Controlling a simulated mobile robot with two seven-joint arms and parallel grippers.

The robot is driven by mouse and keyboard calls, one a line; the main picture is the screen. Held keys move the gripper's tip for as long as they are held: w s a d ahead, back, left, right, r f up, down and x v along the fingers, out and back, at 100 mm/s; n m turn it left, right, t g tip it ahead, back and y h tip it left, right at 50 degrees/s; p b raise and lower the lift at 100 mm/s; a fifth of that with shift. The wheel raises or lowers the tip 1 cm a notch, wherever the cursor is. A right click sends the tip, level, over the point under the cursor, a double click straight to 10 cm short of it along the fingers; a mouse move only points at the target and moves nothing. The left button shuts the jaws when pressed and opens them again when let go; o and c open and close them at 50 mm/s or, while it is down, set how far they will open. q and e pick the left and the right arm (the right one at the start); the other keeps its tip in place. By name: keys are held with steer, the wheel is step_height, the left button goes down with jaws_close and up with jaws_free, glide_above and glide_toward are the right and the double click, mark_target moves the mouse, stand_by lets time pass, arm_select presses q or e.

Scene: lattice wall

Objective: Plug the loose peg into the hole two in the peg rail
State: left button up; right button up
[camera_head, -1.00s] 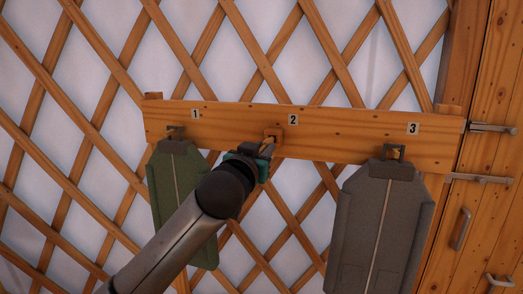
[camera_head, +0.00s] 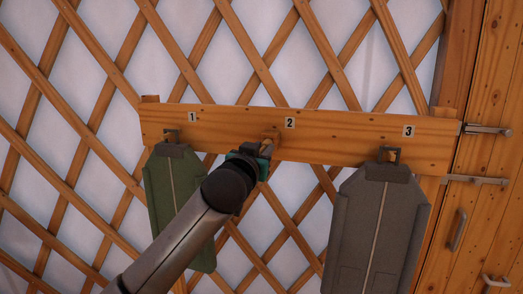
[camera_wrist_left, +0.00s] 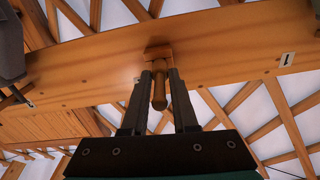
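The loose peg (camera_wrist_left: 160,90) is a brown wooden peg with a square block (camera_wrist_left: 158,53) at its rail end. In the wrist view the block lies against the peg rail (camera_wrist_left: 230,50); whether its shank is fully in the hole is hidden. In the head view the block (camera_head: 270,137) is just below the label 2 on the rail (camera_head: 345,142). My left gripper (camera_wrist_left: 160,75) has a finger on each side of the peg, with its tips close against it, and looks shut on it. My right gripper is not in view.
A green garment (camera_head: 160,190) hangs under label 1, close to my left arm. A grey garment (camera_head: 375,230) hangs under label 3. A wooden lattice wall is behind; a wooden door with metal handles (camera_head: 458,230) is at the right.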

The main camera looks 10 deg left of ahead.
arm_select(q)
steer(key=o, duration=0.5)
steer(key=shift+s, duration=0.1)
steer(key=s, duration=1.5)
steer(key=shift+a, duration=0.35)
